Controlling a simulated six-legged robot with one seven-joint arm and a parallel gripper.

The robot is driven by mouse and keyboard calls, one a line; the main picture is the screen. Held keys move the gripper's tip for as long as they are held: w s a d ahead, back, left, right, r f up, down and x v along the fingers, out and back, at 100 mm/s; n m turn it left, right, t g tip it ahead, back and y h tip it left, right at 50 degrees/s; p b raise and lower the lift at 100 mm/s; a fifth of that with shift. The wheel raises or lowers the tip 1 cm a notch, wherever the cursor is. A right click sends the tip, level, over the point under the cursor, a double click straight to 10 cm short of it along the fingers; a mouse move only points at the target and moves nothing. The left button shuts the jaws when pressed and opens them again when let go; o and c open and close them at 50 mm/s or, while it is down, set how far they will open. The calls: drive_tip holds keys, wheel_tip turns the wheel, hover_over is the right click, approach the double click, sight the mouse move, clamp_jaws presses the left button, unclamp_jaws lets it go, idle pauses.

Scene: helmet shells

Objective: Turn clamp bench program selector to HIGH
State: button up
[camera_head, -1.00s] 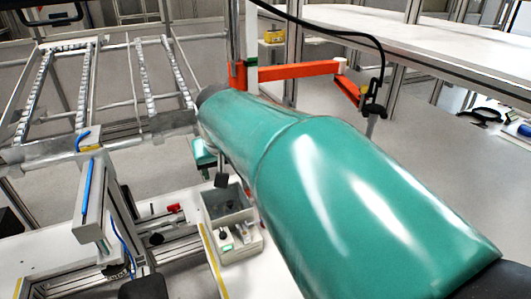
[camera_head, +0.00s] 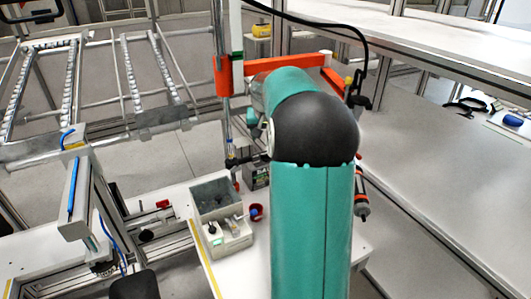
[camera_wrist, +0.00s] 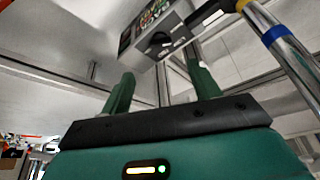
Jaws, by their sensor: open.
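In the wrist view my gripper (camera_wrist: 160,64) is open and empty, its two green fingers apart. A grey control box (camera_wrist: 181,20) is beyond the fingertips. Its face has a black round knob (camera_wrist: 157,41), apparently the program selector, and a row of coloured marks too blurred to read. The knob is beyond the gap between the fingers; I see no contact. In the head view a grey box (camera_head: 257,175) beside the post looks like the same box, partly behind my arm. My gripper is hidden there.
A steel post (camera_wrist: 285,58) with blue and yellow bands stands close right of the box in the wrist view. In the head view, a grey bin (camera_head: 215,191), a small device with a black knob (camera_head: 229,241) and a red cup (camera_head: 257,210) sit on the white bench (camera_head: 180,197).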

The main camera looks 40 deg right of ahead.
drive_tip(key=x, duration=1.1)
drive_tip(key=shift+w, duration=0.1)
drive_tip(key=c, duration=1)
drive_tip(key=shift+a+m, duration=0.1)
drive_tip(key=shift+m, duration=0.2)
drive_tip(key=m, duration=0.1)
drive_tip(key=m+g+h, duration=0.1)
drive_tip(key=shift+w+a+m, duration=0.1)
drive_tip(key=shift+w+m, duration=0.1)
drive_tip(key=shift+m, duration=0.1)
drive_tip(key=shift+w+m+g, duration=0.1)
drive_tip(key=shift+m+g, duration=0.7)
drive_tip(key=shift+m, duration=1.2)
